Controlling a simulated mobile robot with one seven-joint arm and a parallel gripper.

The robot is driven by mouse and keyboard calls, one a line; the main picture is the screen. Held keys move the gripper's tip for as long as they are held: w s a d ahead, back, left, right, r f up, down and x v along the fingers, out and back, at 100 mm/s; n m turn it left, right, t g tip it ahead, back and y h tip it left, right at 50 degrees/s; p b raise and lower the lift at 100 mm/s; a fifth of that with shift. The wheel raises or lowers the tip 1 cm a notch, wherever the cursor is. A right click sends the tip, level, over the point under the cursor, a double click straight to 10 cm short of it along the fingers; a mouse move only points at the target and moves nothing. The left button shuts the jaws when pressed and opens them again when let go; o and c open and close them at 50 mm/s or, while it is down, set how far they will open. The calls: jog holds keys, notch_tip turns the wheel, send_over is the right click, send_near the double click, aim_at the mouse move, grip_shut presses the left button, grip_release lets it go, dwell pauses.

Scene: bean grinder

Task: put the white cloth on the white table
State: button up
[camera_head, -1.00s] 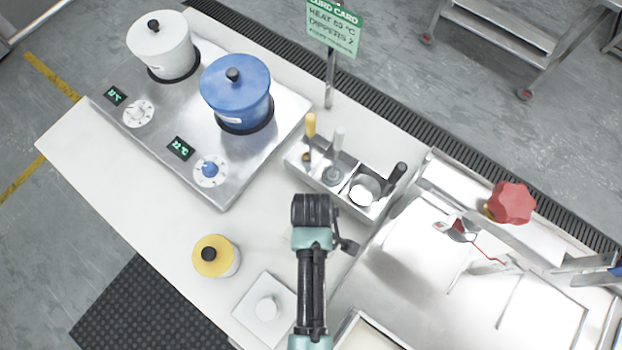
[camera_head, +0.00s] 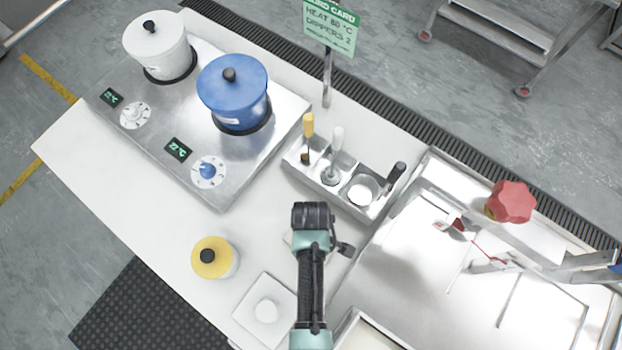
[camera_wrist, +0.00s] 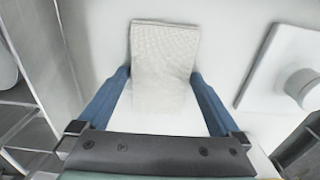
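The white cloth (camera_wrist: 165,65) is a textured, folded rectangle on the white table (camera_wrist: 108,30) in the wrist view. It lies between and beyond the fingertips of my gripper (camera_wrist: 160,75). The fingers are spread wide, one beside each side edge of the cloth. Whether either finger touches it is hard to tell. In the head view my gripper (camera_head: 312,215) points down over the white table (camera_head: 110,175), and only a pale edge of what seems to be the cloth (camera_head: 289,238) shows beside it. The rest is hidden under my arm.
A steel holder with dippers (camera_head: 335,180) stands just beyond my gripper. A yellow-lidded pot (camera_head: 213,258) and a white square block with a knob (camera_head: 265,312) are to the left. The hotplate (camera_head: 185,150) carries two pots.

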jog(key=shift+r, duration=0.1)
notch_tip(320, 180, up, 12)
jog(key=shift+p, duration=0.3)
dwell(0.7)
